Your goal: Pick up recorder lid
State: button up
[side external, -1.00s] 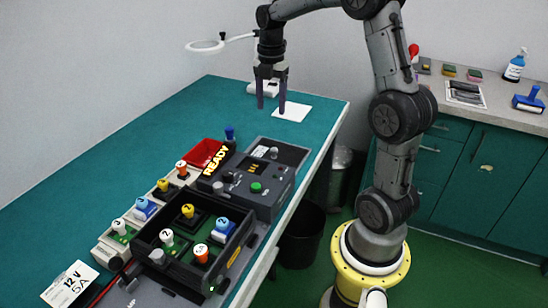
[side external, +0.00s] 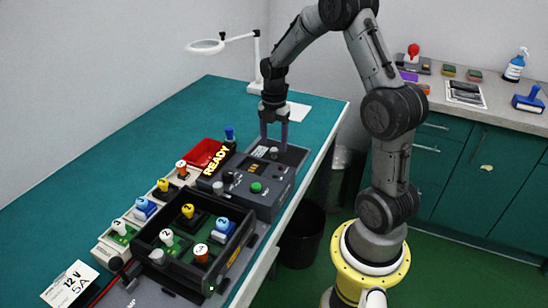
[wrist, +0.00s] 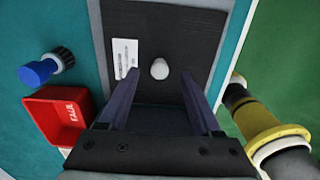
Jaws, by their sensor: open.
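The recorder lid looks to be the dark flat panel (side external: 292,156) with a pale round knob (side external: 274,152) at the far end of the grey console. In the wrist view the dark panel (wrist: 205,45) fills the upper middle, and its knob (wrist: 159,69) stands near the centre beside a small white label. My gripper (side external: 273,146) points down over the panel. Its fingers are open and empty, with the knob between their tips in the wrist view (wrist: 160,76). I cannot tell how high the fingertips are above the panel.
A red FAIL bin (wrist: 62,115) and a blue-topped knob (wrist: 42,70) stand left of the panel. The READY console (side external: 255,185) and a black tray (side external: 190,240) of numbered parts are nearer. A lamp (side external: 255,65) stands behind. The teal bench's left side is clear.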

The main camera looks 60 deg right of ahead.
notch_tip(320, 180, down, 2)
jog(key=shift+f, duration=0.1)
grip_shut()
dwell(0.4)
